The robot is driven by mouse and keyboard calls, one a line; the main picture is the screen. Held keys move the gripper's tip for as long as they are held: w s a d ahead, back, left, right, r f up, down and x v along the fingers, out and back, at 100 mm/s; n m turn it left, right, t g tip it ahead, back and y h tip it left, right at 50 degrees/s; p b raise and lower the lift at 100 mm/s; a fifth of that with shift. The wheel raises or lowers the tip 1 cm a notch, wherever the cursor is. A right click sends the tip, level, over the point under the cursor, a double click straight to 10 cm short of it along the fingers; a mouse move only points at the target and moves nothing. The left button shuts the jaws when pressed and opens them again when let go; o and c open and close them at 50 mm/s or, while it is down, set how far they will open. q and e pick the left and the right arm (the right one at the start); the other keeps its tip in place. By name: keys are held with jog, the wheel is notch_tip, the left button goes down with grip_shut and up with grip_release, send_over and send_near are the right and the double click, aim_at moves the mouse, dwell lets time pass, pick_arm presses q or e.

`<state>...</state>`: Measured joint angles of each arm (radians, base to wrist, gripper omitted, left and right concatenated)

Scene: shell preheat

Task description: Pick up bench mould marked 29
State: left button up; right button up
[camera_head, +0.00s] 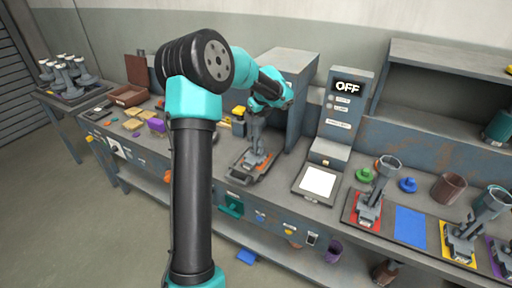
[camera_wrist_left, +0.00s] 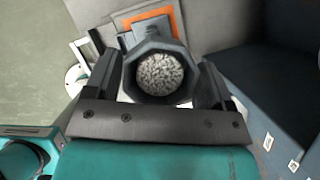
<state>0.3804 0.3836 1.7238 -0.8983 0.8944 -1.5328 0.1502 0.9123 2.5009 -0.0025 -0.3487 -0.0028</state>
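A grey bench mould (camera_head: 257,141) stands upright on an orange-edged plate (camera_head: 240,172) in front of a tall grey housing in the head view. I cannot read any number on it. My left gripper (camera_head: 262,108) is at its top. In the left wrist view, the mould's angular cup (camera_wrist_left: 128,72), filled with speckled grey-white grains, sits between the two fingers of my left gripper (camera_wrist_left: 157,82). The fingers are spread wide, with a small gap showing on each side of the cup. My right gripper is not in view.
Other moulds stand on a red plate (camera_head: 375,223) and a yellow plate (camera_head: 446,248) at the right. A grey housing (camera_head: 290,66) rises close behind the gripper. A control box (camera_head: 347,98) reads OFF. A blue plate (camera_head: 410,228) is bare.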

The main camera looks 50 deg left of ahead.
pick_arm(q)
jog(key=c, duration=1.3)
jog(key=shift+o, duration=0.2)
jog(key=shift+r, duration=0.15)
notch_tip(320, 180, up, 10)
